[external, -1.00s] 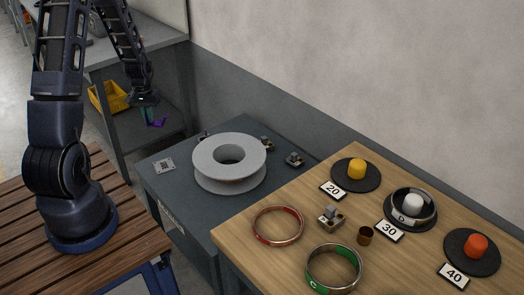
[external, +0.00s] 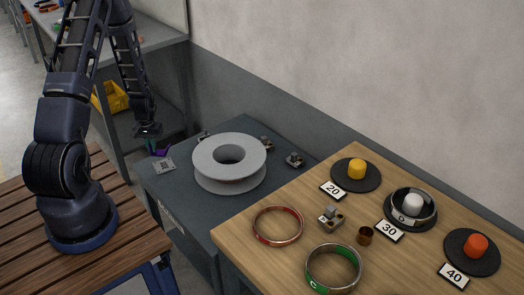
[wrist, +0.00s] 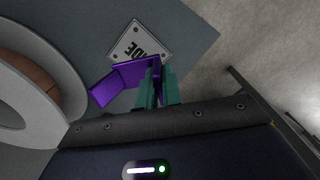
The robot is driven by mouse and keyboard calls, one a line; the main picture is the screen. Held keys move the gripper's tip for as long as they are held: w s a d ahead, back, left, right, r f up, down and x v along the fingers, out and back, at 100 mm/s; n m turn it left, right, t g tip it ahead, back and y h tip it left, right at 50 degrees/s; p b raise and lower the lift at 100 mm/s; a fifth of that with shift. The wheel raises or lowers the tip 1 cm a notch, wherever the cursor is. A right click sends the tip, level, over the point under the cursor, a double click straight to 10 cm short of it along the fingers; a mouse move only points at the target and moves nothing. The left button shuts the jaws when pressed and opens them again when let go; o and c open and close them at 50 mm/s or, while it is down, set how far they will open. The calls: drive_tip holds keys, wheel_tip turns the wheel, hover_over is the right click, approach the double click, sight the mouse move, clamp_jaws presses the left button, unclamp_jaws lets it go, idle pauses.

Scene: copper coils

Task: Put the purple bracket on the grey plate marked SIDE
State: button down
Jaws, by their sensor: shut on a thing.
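The purple bracket (wrist: 118,82) is bent and is held between the teal fingers of my gripper (wrist: 158,88) in the wrist view. In the external view the bracket (external: 161,152) shows under my gripper (external: 150,148), near the left edge of the dark grey table. The grey plate (wrist: 135,40) lies flat on that table, with screws at its corners and part of its dark lettering visible. In the wrist view the bracket covers the plate's lower edge. In the external view the plate (external: 163,165) is just below the bracket. I cannot tell whether they touch.
A large grey spool (external: 229,160) stands right of the plate, and it shows close by in the wrist view (wrist: 50,75). Small fixtures (external: 295,160) sit behind it. The wooden table (external: 300,265) at right holds rings and numbered pegs.

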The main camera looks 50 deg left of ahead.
sight(155, 165)
drive_tip(key=shift+f, duration=2.9)
drive_tip(key=shift+f, duration=0.15)
drive_tip(key=c, duration=1.6)
unclamp_jaws()
drive_tip(key=shift+o, duration=0.2)
wheel_tip(155, 165, up, 12)
drive_tip(key=shift+r, duration=0.2)
